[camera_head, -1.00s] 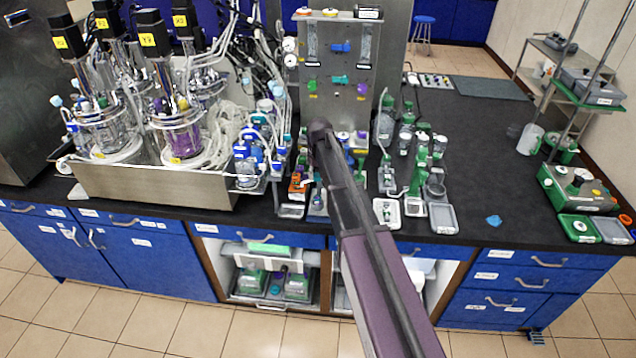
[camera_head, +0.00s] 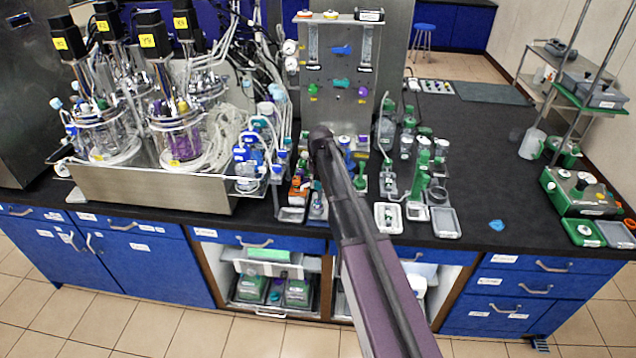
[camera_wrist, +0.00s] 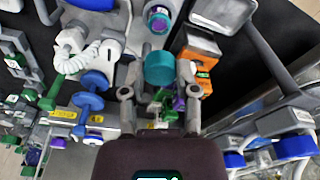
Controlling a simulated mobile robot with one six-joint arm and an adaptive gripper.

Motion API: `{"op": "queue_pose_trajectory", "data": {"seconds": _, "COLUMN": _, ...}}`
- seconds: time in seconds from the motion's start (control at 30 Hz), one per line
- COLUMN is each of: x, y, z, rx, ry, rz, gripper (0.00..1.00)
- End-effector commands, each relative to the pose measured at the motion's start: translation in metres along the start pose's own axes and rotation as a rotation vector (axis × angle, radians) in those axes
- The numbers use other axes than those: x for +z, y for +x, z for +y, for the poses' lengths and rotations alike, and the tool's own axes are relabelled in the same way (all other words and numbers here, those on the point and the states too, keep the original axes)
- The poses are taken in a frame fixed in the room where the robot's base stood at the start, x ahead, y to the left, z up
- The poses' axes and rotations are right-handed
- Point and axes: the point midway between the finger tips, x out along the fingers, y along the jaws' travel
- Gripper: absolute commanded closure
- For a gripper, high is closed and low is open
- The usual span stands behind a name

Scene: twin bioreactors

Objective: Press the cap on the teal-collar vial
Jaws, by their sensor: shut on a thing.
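In the wrist view my gripper (camera_wrist: 158,82) has its two fingers on either side of a teal cylindrical cap (camera_wrist: 159,66) and is shut on it. Just beyond the cap, near the top edge, stands a small round vial-like piece (camera_wrist: 157,19) with a teal ring and a purple and white top. It looks like the teal-collar vial. The held cap appears apart from it, though the height between them cannot be told. In the head view my arm hides the gripper, cap and vial among the small items at the counter's front middle.
An orange box (camera_wrist: 200,62) lies close right of the gripper. A grey tray (camera_wrist: 222,12) is at upper right.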

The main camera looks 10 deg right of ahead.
Motion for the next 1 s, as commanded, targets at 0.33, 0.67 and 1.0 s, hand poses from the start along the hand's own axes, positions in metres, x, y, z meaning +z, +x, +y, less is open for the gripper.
{"op": "queue_pose_trajectory", "data": {"seconds": 0.33, "x": 0.004, "y": 0.028, "z": 0.001, "rx": 0.0, "ry": 0.001, "rz": 0.0, "gripper": 0.79}}
{"op": "queue_pose_trajectory", "data": {"seconds": 0.67, "x": 0.006, "y": 0.046, "z": 0.001, "rx": 0.0, "ry": 0.001, "rz": 0.0, "gripper": 0.79}}
{"op": "queue_pose_trajectory", "data": {"seconds": 1.0, "x": 0.006, "y": 0.049, "z": 0.002, "rx": 0.0, "ry": 0.002, "rz": 0.0, "gripper": 0.79}}
